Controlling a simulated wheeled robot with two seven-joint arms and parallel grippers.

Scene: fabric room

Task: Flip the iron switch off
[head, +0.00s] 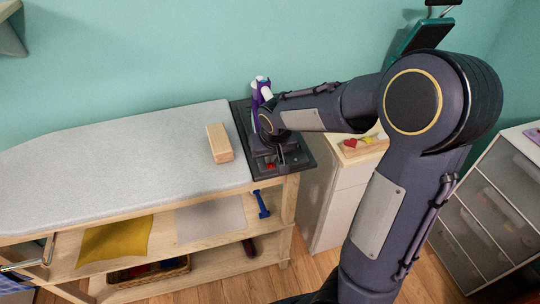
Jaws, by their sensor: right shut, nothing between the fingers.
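The purple and white iron (262,90) stands on the dark iron stand (240,118) at the right end of the ironing table, partly hidden by my right wrist. A small red switch (270,165) shows on the stand's front part. My right gripper (281,157) is shut and points down over the stand, just right of the red switch. I cannot tell whether it touches the switch or which way the switch is set. My left gripper is not in view.
A wooden block (219,143) lies on the grey ironing board (110,160), left of the stand. Shelves below hold yellow cloth (117,241), grey cloth (210,216) and a basket (150,271). A white cabinet (330,207) stands right of the table, and a drawer unit (490,210) farther right.

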